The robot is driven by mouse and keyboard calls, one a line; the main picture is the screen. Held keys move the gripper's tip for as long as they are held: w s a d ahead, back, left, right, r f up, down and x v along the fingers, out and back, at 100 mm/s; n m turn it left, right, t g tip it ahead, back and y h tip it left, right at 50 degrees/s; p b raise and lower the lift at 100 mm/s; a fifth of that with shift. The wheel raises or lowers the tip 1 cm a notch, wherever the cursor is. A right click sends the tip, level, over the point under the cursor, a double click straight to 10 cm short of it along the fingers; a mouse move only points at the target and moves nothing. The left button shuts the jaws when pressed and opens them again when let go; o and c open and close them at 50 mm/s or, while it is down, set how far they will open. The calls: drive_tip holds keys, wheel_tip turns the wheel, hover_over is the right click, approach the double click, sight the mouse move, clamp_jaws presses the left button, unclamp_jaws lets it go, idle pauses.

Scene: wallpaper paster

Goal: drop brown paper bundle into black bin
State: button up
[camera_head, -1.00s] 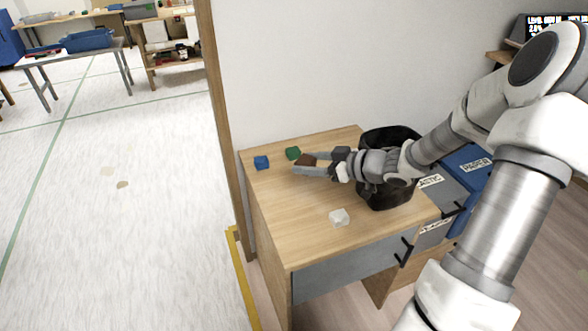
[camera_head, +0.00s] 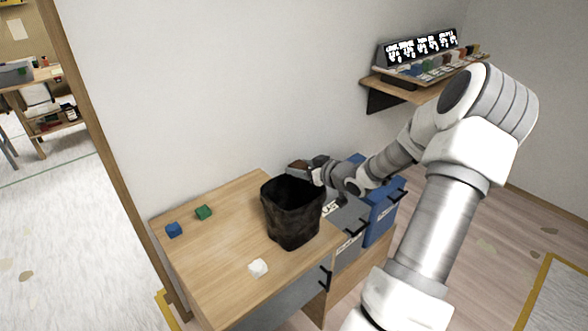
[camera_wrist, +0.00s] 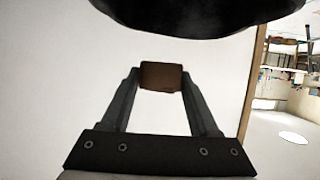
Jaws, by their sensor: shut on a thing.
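The brown paper bundle (camera_wrist: 161,76) is held between the two fingers of my gripper (camera_wrist: 160,85) in the wrist view. In the head view my gripper (camera_head: 305,168) is at the back right rim of the black bin (camera_head: 290,212), with the brown bundle (camera_head: 296,164) at its tip. The bundle appears at or above the rim height; whether it is over the opening I cannot tell. The bin stands upright on the wooden desk. Its dark edge (camera_wrist: 200,15) also shows at the top of the wrist view.
A wall shelf (camera_head: 420,80) holds small items at the back right. A wall is close behind.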

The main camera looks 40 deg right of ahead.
wheel_tip(320, 180, down, 5)
drive_tip(key=b, duration=0.5)
drive_tip(key=shift+f, duration=0.2)
drive_tip(key=o, duration=1.4)
drive_tip(key=a+p+v, duration=0.1)
drive_tip(key=p+v, duration=0.2)
drive_tip(key=v, duration=1.4)
drive_tip(key=shift+s+d+r, duration=0.2)
drive_tip(key=shift+d, duration=0.2)
drive_tip(key=shift+w, duration=0.1)
